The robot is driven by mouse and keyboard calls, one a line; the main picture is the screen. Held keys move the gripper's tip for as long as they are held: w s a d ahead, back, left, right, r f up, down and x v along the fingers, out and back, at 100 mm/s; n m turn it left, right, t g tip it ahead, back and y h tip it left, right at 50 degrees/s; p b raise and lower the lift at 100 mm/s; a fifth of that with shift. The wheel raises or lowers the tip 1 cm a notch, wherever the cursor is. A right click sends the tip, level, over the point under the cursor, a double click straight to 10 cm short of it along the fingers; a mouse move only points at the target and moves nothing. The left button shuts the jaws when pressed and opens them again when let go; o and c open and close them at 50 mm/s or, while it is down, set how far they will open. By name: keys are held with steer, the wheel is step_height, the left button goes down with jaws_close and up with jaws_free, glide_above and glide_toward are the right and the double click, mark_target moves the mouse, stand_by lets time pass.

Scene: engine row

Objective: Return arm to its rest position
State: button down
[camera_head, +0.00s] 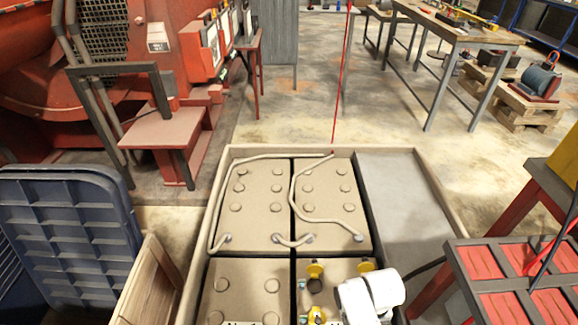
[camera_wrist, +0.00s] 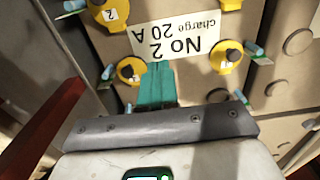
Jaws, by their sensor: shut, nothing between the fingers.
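My gripper (camera_wrist: 155,125) shows at the bottom of the wrist view as a grey bolted bar on a white body. It is shut, with nothing held. It is over a beige battery labelled "No 2 charge 20 A" (camera_wrist: 180,35), with yellow-capped terminals (camera_wrist: 131,70). A teal strip (camera_wrist: 155,85) shows just beyond the bar; I cannot tell what it belongs to. In the head view my white arm end (camera_head: 370,295) covers part of that battery (camera_head: 337,268) at the bottom centre. Whether the gripper touches the battery is unclear.
Other batteries (camera_head: 258,200) with pale cables sit in the same tray (camera_head: 290,150); its grey right side (camera_head: 393,190) is bare. A stand with red panels (camera_head: 515,270) is close at right. A blue crate (camera_head: 75,235) stands left. Open floor (camera_head: 310,105) lies beyond.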

steer(key=s+d+r+p, duration=0.2)
steer(key=s+d+r, duration=0.2)
steer(key=s+r, duration=0.5)
steer(key=s+d+r+t+p, duration=0.1)
steer(key=s+d+r, duration=0.3)
steer(key=s+r, duration=0.4)
steer(key=s+p, duration=0.1)
steer(key=s, duration=0.4)
steer(key=shift+s+r, duration=0.15)
steer(key=shift+r, duration=0.25)
stand_by(0.6)
